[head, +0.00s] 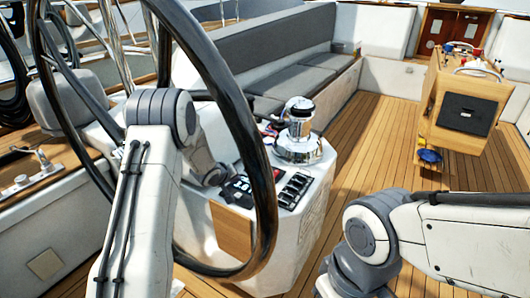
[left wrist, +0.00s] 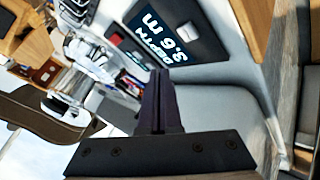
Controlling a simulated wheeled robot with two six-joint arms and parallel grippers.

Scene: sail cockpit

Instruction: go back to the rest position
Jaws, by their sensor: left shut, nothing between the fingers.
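My left arm reaches in from the left in the head view, its wrist part (head: 212,172) behind the steering wheel rim (head: 222,62) and close to the console (head: 300,222). The fingers are not clear there. In the left wrist view my left gripper (left wrist: 158,82) is shut, with its dark fingers together and nothing between them. A depth display (left wrist: 152,42) reading 3.6 m lies just beyond the fingertips. My right arm shows at the lower right of the head view. Its gripper is out of view.
A chrome compass stand (head: 299,142) and a switch panel (head: 292,190) top the console. A wooden cockpit table (head: 426,110) stands at the right back. Grey cushioned seats (head: 303,80) line the left side. The teak floor (head: 375,140) between is clear.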

